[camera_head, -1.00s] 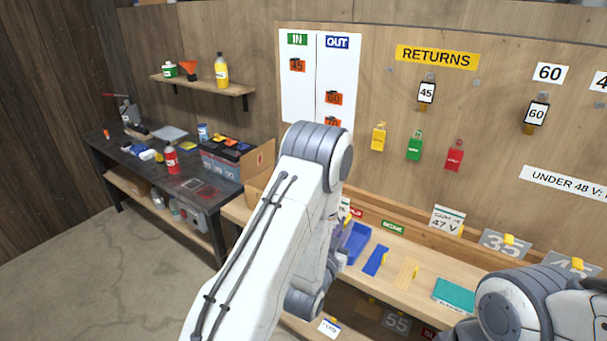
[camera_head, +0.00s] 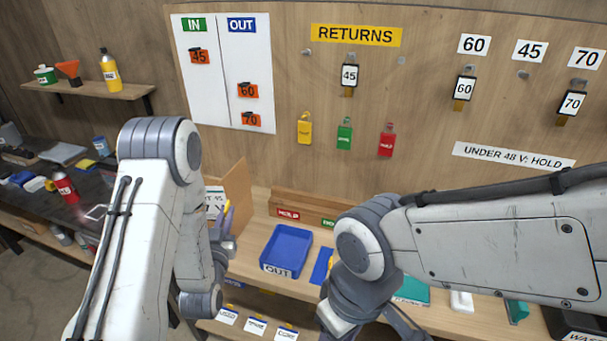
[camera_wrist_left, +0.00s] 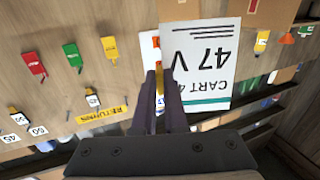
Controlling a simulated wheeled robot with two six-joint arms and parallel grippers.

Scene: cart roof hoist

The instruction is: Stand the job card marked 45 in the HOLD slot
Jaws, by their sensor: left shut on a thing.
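In the left wrist view the card (camera_wrist_left: 205,65) appears upside down and reads CART 4 and 47 V, with a green stripe. My left gripper (camera_head: 228,214) is shut on its edge and holds it up left of the slot rail; the fingers also show in the left wrist view (camera_wrist_left: 161,88). The red HOLD label (camera_head: 288,214) is on the wooden rail at the back of the bench, right of the card. My right gripper (camera_head: 368,322) is low over the bench, its jaws unclear.
A green label (camera_head: 329,222) is right of the HOLD label. A blue OUT tray (camera_head: 286,252) stands before the rail. A cardboard panel (camera_head: 238,190) stands just behind the card. Coloured tags (camera_head: 344,136) hang above. My right arm covers the rail's right part.

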